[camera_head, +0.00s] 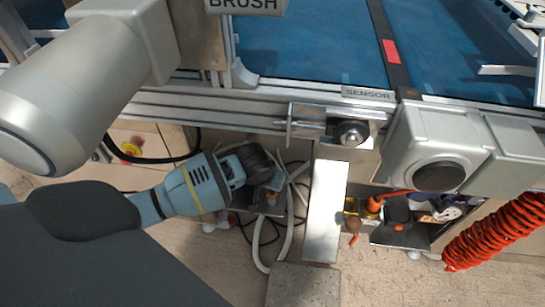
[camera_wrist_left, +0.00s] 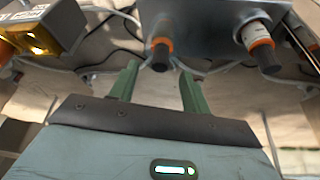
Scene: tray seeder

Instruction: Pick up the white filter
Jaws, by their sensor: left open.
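I cannot pick out a white filter with certainty. In the left wrist view, a cylindrical fitting (camera_wrist_left: 257,38) with a pale body, an orange ring and a dark end is on a grey bracket (camera_wrist_left: 207,12), right of my fingers. A second fitting (camera_wrist_left: 160,52) with an orange ring and dark end is on the same bracket, in line with the gap between my fingers. My left gripper (camera_wrist_left: 160,80) is open and its green fingers hold nothing. In the head view, my left arm reaches under the conveyor frame, and its fingers are hard to make out. My right gripper is out of view.
The metal conveyor frame (camera_head: 265,103) with a blue belt (camera_head: 310,50) lies above the arm. A pale upright post (camera_head: 326,210) stands right of it. Loose cables hang around the bracket. A red coiled hose (camera_head: 495,230) is at the right. A yellow-lit box (camera_wrist_left: 40,35) is at upper left.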

